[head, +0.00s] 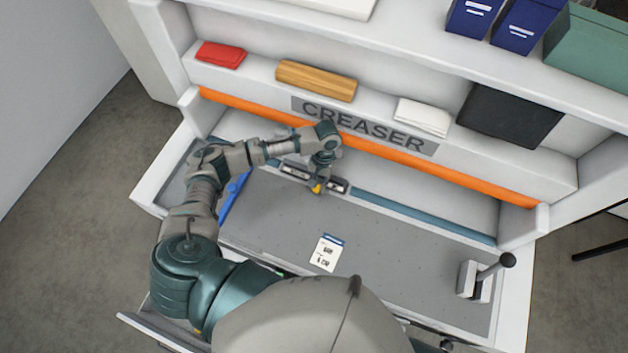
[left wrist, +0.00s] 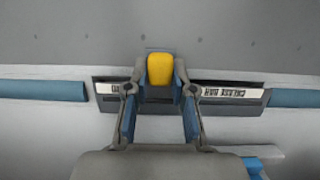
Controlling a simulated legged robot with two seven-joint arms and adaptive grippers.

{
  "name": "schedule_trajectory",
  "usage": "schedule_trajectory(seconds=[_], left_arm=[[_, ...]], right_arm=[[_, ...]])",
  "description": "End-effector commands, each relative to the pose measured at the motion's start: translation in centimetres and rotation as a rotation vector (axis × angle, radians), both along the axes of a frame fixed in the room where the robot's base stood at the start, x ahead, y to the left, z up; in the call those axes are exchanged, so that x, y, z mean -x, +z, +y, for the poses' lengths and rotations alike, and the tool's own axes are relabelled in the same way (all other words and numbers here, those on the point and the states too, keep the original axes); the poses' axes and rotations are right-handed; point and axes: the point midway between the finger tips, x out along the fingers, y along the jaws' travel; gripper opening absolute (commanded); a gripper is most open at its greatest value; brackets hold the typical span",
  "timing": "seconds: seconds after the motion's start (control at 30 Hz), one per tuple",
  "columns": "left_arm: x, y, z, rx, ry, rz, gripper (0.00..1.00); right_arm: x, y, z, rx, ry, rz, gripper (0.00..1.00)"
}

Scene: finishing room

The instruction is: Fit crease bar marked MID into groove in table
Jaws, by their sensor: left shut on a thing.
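The crease bar (head: 296,170) is a dark bar with white labels and a yellow grip (head: 318,187) at its middle. The blue strip (head: 425,215) runs along the back of the grey table (head: 270,215). My left gripper (left wrist: 160,92) is shut on the bar at its middle, by the yellow grip. I cannot tell whether the bar is seated or just above the groove. My right gripper is out of view.
An orange rail (head: 450,170) runs behind the table below the CREASER sign (head: 365,127). A lever (head: 485,275) stands at the right. A white card (head: 327,253) and a blue rule (head: 233,197) lie on the table. The table's middle right is clear.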

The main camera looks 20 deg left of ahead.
Motion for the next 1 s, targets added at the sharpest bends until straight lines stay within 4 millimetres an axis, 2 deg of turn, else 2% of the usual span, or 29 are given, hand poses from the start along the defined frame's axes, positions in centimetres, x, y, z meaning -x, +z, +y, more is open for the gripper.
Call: schedule_trajectory(seconds=[0.17,0.47,0.57,0.83,1.0], left_arm=[[0.0,0.1,-0.4,-0.001,-0.002,-0.002,0.0],[0.0,-0.3,1.0,0.012,0.0,-0.001,0.0],[0.0,-0.5,1.5,0.014,0.001,0.0,0.0],[0.0,-0.7,1.4,0.008,-0.001,0.0,0.0],[-0.1,-0.8,1.3,0.001,-0.001,0.0,0.0]], right_arm=[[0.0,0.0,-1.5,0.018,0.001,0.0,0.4],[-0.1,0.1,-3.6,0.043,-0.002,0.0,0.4],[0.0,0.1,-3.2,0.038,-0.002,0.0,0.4],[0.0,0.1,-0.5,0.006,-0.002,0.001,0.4],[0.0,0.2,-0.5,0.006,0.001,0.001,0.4]])
